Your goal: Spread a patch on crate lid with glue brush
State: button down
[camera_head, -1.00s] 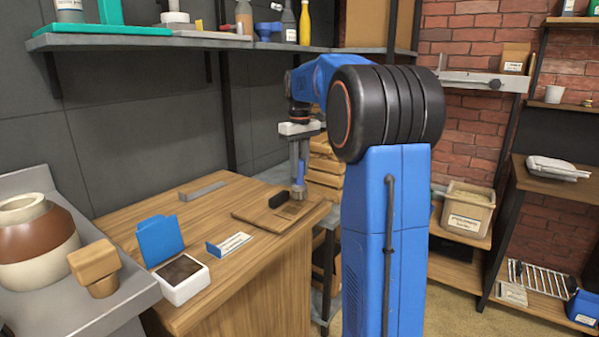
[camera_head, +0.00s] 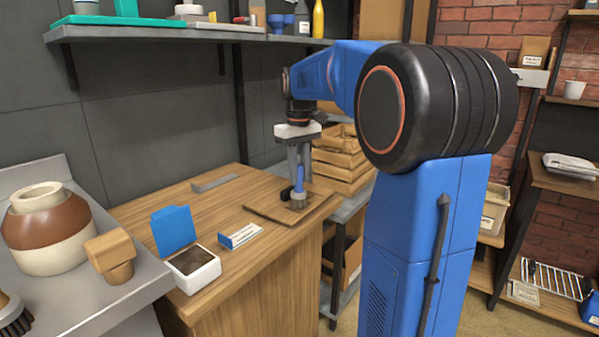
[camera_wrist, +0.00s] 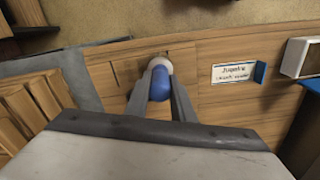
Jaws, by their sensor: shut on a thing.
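My gripper (camera_head: 298,182) is shut on the glue brush, which has a blue handle (camera_head: 299,176) and a pale round lower end. The brush stands upright with its end down at the crate lid. The crate lid (camera_head: 262,212) is a flat brown wooden board on the right end of the table. A darker patch (camera_head: 299,206) shows on the lid just in front of the brush. In the wrist view my gripper (camera_wrist: 159,95) grips the blue handle (camera_wrist: 160,82) above the lid (camera_wrist: 118,72). The bristles, and whether they touch the lid, cannot be made out.
A small black block (camera_head: 285,194) is close beside the brush. An open white box with dark contents (camera_head: 193,268), a blue-edged label card (camera_head: 240,236) and a grey bar (camera_head: 215,183) are on the table (camera_head: 170,212). Wooden crates (camera_head: 340,160) stand behind the lid.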

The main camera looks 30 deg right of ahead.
jog(key=shift+f, duration=0.55)
jog(key=shift+f, duration=0.2)
dwell(0.3)
jog(key=shift+w+d, duration=0.3)
jog(key=shift+d, duration=0.4)
jog(key=shift+w+d, duration=0.25)
jog(key=shift+d, duration=0.45)
jog(key=shift+w+d, duration=0.3)
jog(key=shift+d, duration=0.45)
jog(key=shift+w+d, duration=0.3)
jog(key=shift+d, duration=0.4)
jog(key=d, duration=0.1)
jog(key=w+d, duration=0.1)
jog(key=shift+d, duration=0.4)
